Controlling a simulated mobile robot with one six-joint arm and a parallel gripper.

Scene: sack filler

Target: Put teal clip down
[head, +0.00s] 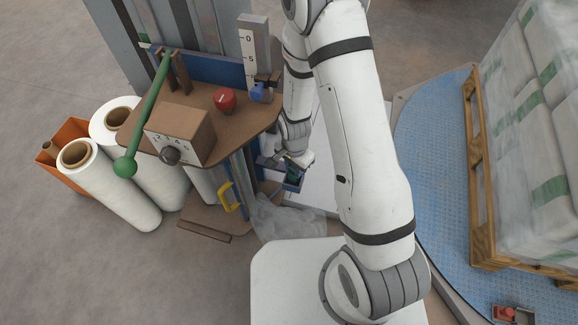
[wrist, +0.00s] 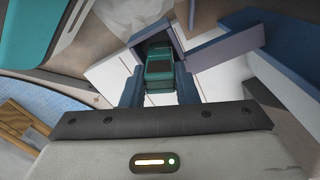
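The teal clip (wrist: 159,68) sits between the two fingers of my gripper (wrist: 160,88) in the wrist view. The fingers appear to touch it on both sides, so my gripper looks shut on it. In the head view my gripper (head: 296,163) is low beside the filler stand, with a small dark teal patch, the clip (head: 293,174), at its tip. The clip is at a small blue holder (head: 292,186), whose blue walls (wrist: 220,42) also show in the wrist view. I cannot tell whether the clip touches the holder's bottom.
The brown stand holds a grey box with a knob (head: 180,136), a red button (head: 224,99) and a green lever (head: 146,120). A yellow handle (head: 228,197) and clear plastic film (head: 280,218) are close by. A wrapped pallet (head: 535,130) stands right on a blue turntable (head: 430,150).

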